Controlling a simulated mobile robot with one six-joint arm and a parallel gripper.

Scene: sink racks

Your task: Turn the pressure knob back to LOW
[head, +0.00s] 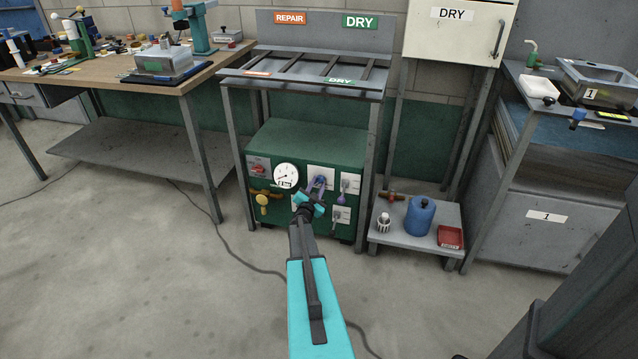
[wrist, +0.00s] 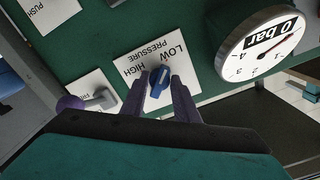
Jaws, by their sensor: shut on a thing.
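The pressure knob is a small blue knob (wrist: 158,82) on a white plate (wrist: 130,92) marked PRESSURE, LOW and HIGH, upside down in the wrist view. A pale line shows on the knob; I cannot tell exactly which mark it points to. My gripper (wrist: 160,88) is shut on the knob, with one purple finger on each side. In the head view my gripper (head: 318,186) is at the front of the green machine (head: 310,138) and mostly hides the knob.
A round gauge (wrist: 258,45) marked 0 bar is beside the knob plate. A lever with a purple ball (wrist: 70,102) is on the other side. A yellow valve (head: 263,201) and red switch (head: 258,167) are at the machine's left. A low shelf (head: 400,238) stands right.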

